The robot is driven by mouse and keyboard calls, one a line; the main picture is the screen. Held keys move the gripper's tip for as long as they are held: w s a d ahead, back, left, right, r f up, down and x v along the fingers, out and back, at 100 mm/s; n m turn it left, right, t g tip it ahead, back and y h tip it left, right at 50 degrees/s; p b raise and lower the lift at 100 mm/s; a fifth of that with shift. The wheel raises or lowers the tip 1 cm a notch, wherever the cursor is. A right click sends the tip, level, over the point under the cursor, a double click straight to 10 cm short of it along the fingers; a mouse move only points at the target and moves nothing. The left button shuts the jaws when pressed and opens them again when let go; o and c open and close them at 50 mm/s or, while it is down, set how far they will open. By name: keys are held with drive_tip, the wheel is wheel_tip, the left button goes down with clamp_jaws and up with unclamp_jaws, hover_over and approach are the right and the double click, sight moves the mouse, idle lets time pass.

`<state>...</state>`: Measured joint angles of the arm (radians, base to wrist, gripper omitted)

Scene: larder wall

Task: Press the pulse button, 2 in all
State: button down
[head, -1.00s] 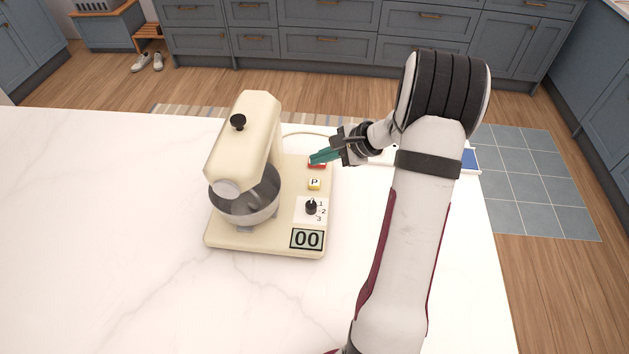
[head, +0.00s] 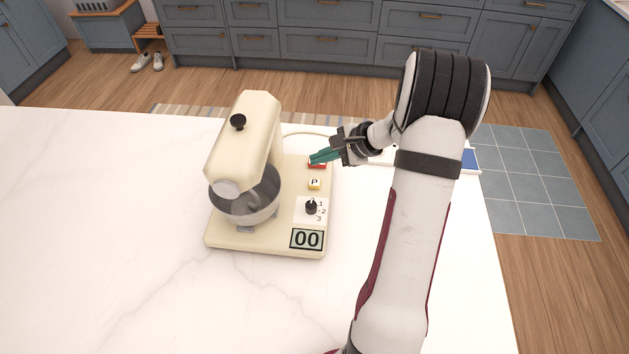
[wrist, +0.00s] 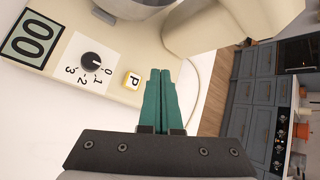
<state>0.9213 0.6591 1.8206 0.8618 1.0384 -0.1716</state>
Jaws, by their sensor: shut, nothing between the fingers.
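The cream stand mixer (head: 262,130) stands on the white counter. Its yellow pulse button (head: 314,184), marked P, is on the base, and it also shows in the wrist view (wrist: 132,81). My gripper (head: 312,160) is shut and empty, with teal fingers. It is over or beside a red control (head: 318,165) behind the pulse button, partly covering it. I cannot tell whether the fingertips touch it. In the wrist view my gripper (wrist: 160,72) is to the right of the pulse button. The display (head: 307,239) reads 00.
A black dial (head: 311,207) marked 1, 2, 3 sits between the pulse button and the display. A steel bowl (head: 245,204) is under the mixer head. A blue and white flat item (head: 470,160) lies behind my arm. The counter's left side is clear.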

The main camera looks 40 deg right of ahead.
sight(320, 183)
idle(0.4)
wheel_tip(320, 183, up, 4)
drive_tip(key=shift+f, duration=0.1)
drive_tip(key=shift+f, duration=0.1)
drive_tip(key=shift+f, duration=4.35)
drive_tip(key=shift+f, duration=0.4)
